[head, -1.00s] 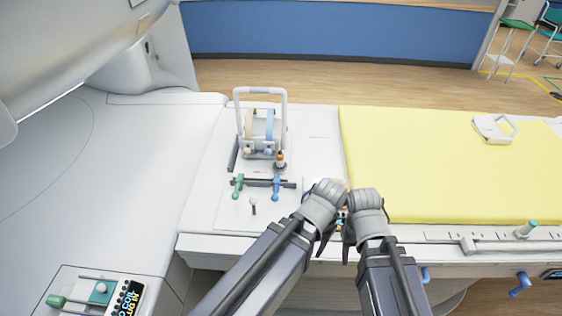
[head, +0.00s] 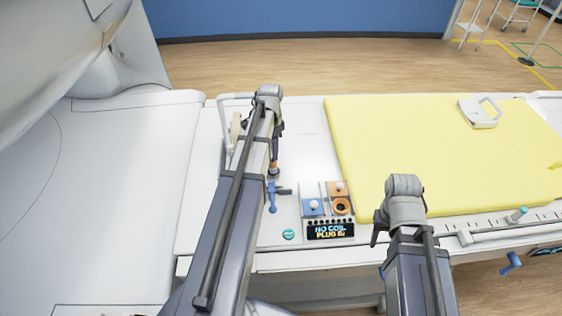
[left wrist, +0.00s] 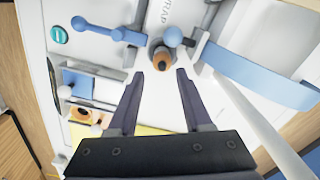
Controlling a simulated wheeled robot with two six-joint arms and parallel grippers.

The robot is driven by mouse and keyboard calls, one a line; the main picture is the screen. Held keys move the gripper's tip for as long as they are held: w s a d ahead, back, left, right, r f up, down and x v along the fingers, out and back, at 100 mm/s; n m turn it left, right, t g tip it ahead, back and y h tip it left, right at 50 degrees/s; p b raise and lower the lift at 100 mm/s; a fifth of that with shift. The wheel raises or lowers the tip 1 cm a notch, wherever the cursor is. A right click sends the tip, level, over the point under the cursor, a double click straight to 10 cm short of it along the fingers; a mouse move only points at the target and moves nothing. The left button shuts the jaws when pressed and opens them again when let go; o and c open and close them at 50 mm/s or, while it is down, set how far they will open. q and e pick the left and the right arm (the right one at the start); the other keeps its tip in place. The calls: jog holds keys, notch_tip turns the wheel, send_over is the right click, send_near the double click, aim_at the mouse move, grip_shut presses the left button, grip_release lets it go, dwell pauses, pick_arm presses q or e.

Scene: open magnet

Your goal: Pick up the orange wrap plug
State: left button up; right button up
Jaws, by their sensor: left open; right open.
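The orange wrap plug (head: 273,168) stands on the white table, just right of my left arm in the head view and partly hidden. In the left wrist view the plug (left wrist: 162,60) has an orange top with a dark centre on a grey base. My left gripper (left wrist: 156,74) is open, its fingertips on either side of the plug's near edge, with nothing held. In the head view my left gripper (head: 275,145) hangs over the plug, mostly hidden by my arm. My right gripper (head: 378,230) is open and empty near the table's front edge.
A blue-knobbed lever (head: 272,196) stands close by; a blue strap (left wrist: 255,80) and frame bar lie right of the plug in the wrist view. A socket panel (head: 313,207) with a "NO COIL PLUG IN" display (head: 331,231) is to the right. A yellow pad (head: 430,150) lies further right.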

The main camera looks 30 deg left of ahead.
aim_at(273, 163)
pick_arm(q)
jog(key=shift+f+b, duration=0.45)
jog(key=f+b, duration=0.7)
jog(key=shift+w, duration=0.2)
jog(key=shift+c, duration=0.2)
grip_shut()
dwell(0.3)
